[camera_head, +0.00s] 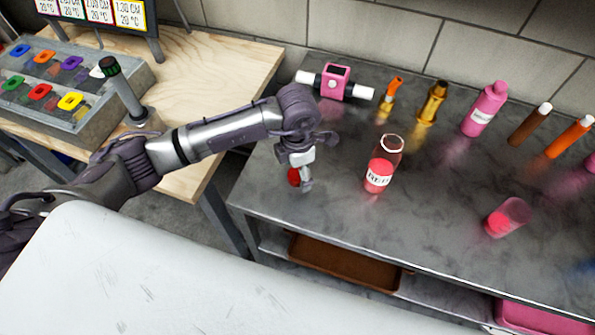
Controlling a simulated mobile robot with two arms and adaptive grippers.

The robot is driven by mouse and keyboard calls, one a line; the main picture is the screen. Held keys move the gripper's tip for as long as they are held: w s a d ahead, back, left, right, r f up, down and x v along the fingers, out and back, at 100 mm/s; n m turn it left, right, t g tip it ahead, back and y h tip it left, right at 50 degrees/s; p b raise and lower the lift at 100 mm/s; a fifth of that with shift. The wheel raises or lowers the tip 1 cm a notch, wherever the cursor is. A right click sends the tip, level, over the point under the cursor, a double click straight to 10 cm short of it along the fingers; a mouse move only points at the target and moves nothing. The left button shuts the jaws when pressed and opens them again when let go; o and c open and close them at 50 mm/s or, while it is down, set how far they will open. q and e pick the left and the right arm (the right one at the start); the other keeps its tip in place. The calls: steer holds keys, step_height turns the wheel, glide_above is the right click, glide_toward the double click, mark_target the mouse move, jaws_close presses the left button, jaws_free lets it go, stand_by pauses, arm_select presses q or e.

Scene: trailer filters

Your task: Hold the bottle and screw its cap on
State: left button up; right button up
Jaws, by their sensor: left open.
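A clear glass bottle (378,178) with pink-red liquid and a white label stands upright on the dark metal table (330,215). Its mouth is uncovered, with a pale rim. My left gripper (302,178) is left of the bottle and apart from it, pointing down at the table. It is open. A small round red thing (293,177), possibly the cap, shows right beside its fingers; I cannot tell whether they touch. My right gripper is not in view.
A pink device with white ends (335,83), an orange-tipped item (390,92), a gold bottle (432,103) and a pink bottle (484,110) stand behind. A pink-filled glass (507,217) is at right. A button panel (60,85) is on the wooden table (215,75).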

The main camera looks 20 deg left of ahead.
mark_target(298, 174)
arm_select(q)
steer(key=shift+f, duration=0.15)
steer(key=c, duration=0.9)
steer(key=shift+o, duration=0.2)
step_height(298, 174, up, 10)
steer(key=b, duration=0.1)
steer(key=shift+b, duration=0.3)
